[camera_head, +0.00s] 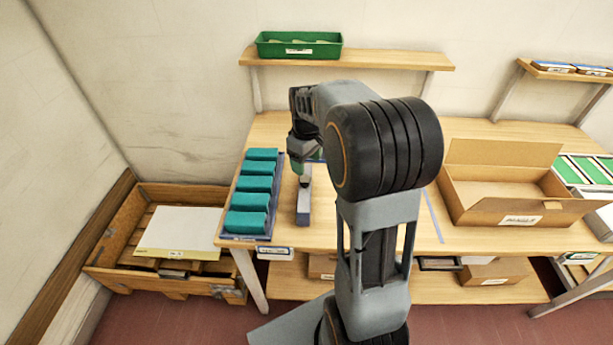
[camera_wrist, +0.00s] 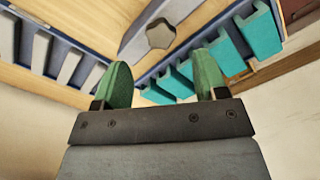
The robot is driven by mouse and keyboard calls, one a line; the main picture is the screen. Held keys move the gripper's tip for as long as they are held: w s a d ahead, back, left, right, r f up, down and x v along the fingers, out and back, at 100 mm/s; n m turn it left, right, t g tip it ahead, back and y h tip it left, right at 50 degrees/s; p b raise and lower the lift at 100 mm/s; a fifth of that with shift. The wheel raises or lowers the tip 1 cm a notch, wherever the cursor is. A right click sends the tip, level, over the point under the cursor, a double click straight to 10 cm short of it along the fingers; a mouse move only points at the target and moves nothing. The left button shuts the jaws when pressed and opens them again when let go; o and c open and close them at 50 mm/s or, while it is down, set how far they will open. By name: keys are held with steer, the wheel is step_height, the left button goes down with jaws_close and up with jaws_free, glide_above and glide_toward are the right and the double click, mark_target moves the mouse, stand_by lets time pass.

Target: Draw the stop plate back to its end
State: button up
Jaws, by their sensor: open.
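A grey bar (camera_head: 303,207), which I take to be the stop plate, lies on the wooden table just right of a blue tray with teal blocks (camera_head: 248,200). In the wrist view a star-shaped grey knob (camera_wrist: 160,33) stands on the grey bar (camera_wrist: 185,10). My gripper (camera_wrist: 162,74) has two green fingers spread apart, with nothing between them. The knob appears beyond the fingertips, roughly centred between them. In the head view my gripper (camera_head: 305,165) is over the far end of the bar, partly hidden by my arm; contact cannot be told.
The teal blocks (camera_wrist: 262,32) are close on the right in the wrist view, and a slotted tray (camera_wrist: 58,48) is on the left. An open cardboard box (camera_head: 510,195) stands right of my arm. A shelf (camera_head: 375,60) with a green bin (camera_head: 299,45) hangs behind.

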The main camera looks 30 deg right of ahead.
mark_target(306, 179)
step_height(306, 179, down, 7)
steer(key=shift+r, duration=0.15)
steer(key=shift+c, duration=0.3)
